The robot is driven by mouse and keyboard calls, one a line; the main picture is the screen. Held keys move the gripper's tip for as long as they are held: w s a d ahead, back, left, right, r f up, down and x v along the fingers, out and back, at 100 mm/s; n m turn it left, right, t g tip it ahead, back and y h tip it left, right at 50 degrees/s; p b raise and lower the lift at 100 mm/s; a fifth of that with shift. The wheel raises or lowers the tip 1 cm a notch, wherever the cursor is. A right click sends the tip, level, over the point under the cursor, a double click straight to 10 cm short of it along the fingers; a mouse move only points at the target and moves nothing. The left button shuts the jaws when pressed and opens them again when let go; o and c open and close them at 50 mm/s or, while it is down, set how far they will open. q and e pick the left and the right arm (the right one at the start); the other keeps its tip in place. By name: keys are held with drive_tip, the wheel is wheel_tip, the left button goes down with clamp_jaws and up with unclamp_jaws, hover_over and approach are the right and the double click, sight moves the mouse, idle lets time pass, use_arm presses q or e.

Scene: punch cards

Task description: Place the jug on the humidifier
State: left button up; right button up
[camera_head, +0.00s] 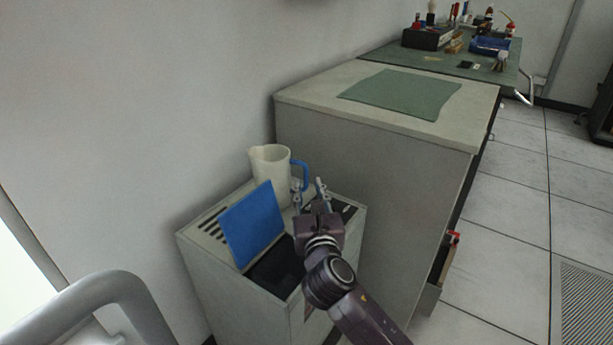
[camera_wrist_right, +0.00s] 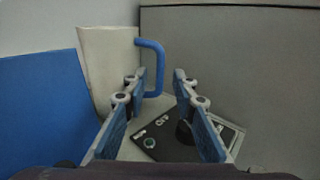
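A cream jug (camera_head: 271,172) with a blue handle stands upright on the humidifier (camera_head: 206,262), a grey box-shaped cabinet, at the back of its top. In the right wrist view the jug (camera_wrist_right: 108,62) is at the upper left, its handle (camera_wrist_right: 152,65) pointing right. The humidifier's blue lid (camera_head: 252,226) stands raised in front of the jug, with a dark opening beside it. My right gripper (camera_head: 309,184) is above the humidifier's top, near the handle. My left gripper is not in view.
A tall grey cabinet (camera_head: 379,145) with a green mat (camera_head: 401,94) on top stands right behind the humidifier. A wall is behind and to the left. A grey tubular rail (camera_head: 94,291) is at the lower left. A green-topped bench with tools is farther back; open floor lies right.

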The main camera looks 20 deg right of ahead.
drive_tip(key=s, duration=0.3)
drive_tip(key=shift+s+a, duration=0.35)
drive_tip(key=shift+s+a+p, duration=0.15)
drive_tip(key=shift+s+p, duration=0.2)
drive_tip(key=shift+s, duration=0.75)
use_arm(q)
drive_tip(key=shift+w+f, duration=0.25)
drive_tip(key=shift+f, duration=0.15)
use_arm(e)
drive_tip(key=shift+s+a, duration=0.1)
drive_tip(key=shift+s, duration=0.25)
